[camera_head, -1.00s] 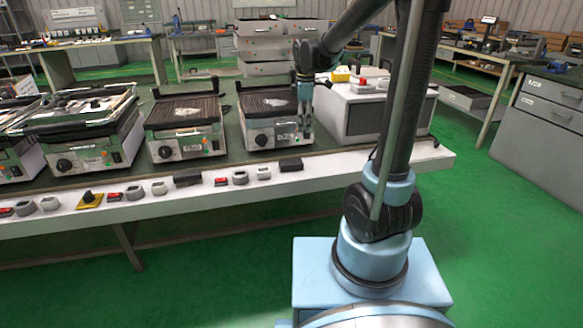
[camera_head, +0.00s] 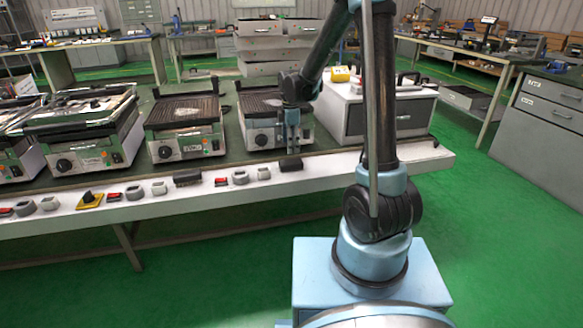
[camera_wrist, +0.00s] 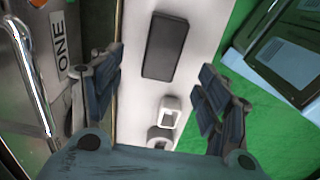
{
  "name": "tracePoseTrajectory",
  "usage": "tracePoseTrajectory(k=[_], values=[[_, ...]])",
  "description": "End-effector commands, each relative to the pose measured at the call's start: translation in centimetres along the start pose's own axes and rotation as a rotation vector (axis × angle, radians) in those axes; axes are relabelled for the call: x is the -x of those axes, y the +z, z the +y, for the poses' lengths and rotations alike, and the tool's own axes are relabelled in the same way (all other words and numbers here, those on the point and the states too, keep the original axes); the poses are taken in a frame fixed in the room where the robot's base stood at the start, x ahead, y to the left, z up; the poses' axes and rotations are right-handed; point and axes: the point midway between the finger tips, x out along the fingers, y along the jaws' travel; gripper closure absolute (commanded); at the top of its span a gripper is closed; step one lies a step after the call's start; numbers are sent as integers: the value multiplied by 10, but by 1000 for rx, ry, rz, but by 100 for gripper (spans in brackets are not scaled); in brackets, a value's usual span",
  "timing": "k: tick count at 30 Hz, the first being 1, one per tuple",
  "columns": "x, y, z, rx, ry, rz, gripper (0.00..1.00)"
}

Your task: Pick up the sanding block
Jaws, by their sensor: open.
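A dark rectangular block (camera_head: 291,164), which looks like the sanding block, lies flat on the white front ledge of the bench. A similar dark block (camera_head: 187,177) lies further left on that ledge. My gripper (camera_head: 289,148) points down just above the right block. In the wrist view the same block (camera_wrist: 165,47) shows whole between the lines of my two open fingers, toward the top of the picture. Nothing is between the fingers, and they do not appear to touch the block.
Contact grills (camera_head: 184,130) stand behind the ledge, one close behind my gripper. A grey cabinet (camera_head: 400,118) stands to the right. On the ledge, a light square ring (camera_head: 264,173), a grey ring (camera_head: 240,177) and a red switch (camera_head: 221,182) lie left of the block.

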Motion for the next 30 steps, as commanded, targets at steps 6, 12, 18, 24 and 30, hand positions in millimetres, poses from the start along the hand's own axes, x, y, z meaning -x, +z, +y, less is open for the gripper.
tracePoseTrajectory(k=[6,12,18,24,30], values=[[-28,0,0,0,0,0,31],[-37,0,0,0,0,0,31],[-58,0,-2,0,0,0,31],[-80,0,-4,0,0,0,31],[-88,0,-4,0,0,0,31]])
